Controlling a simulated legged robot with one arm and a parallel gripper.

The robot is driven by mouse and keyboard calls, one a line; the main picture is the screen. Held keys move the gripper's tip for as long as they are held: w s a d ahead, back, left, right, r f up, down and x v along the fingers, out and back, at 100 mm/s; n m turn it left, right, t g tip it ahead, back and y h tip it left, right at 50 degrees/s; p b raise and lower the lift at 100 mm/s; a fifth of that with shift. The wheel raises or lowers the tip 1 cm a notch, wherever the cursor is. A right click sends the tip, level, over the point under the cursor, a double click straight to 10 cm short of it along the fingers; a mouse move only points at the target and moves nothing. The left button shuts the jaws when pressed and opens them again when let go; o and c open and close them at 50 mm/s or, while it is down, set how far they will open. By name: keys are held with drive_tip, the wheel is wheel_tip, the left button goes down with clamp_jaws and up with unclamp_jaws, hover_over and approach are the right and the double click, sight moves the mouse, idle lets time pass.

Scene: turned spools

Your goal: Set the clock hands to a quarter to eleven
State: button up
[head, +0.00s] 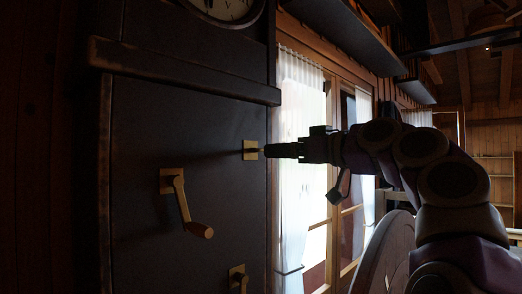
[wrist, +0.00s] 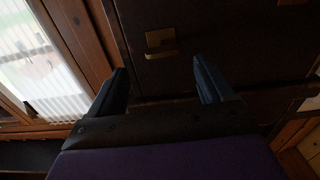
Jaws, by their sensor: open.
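The clock face (head: 228,8) is at the top of the head view, set in a tall dark case (head: 205,110). Only its lower part shows, so I cannot read the hands. A small square brass plate (head: 250,146) sits on the right of the case front. My gripper (head: 268,150) points at this plate, with its tips close to it in the picture. The wrist view shows a brass fitting (wrist: 160,38) just beyond my gripper (wrist: 162,72). The jaws are apart with nothing between them. I cannot tell whether they touch the fitting.
A brass crank (head: 183,205) sticks out of the case at left, and another brass fitting (head: 238,278) is lower down. A ledge (head: 180,72) crosses the case under the face. A curtained window (head: 300,150) and a round wooden back (head: 386,255) are at right.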

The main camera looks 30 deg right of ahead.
sight(261, 150)
drive_tip(key=p+x, duration=0.1)
drive_tip(key=x, duration=0.6)
drive_tip(key=shift+a, duration=0.1)
drive_tip(key=shift+w+a, duration=0.35)
drive_tip(key=shift+w, duration=0.15)
drive_tip(key=shift+d, duration=0.15)
drive_tip(key=shift+d, duration=0.1)
drive_tip(key=shift+c, duration=0.4)
drive_tip(key=shift+d, duration=0.1)
drive_tip(key=c, duration=0.3)
drive_tip(key=shift+a, duration=0.2)
drive_tip(key=c, duration=0.7)
drive_tip(key=shift+o, duration=0.2)
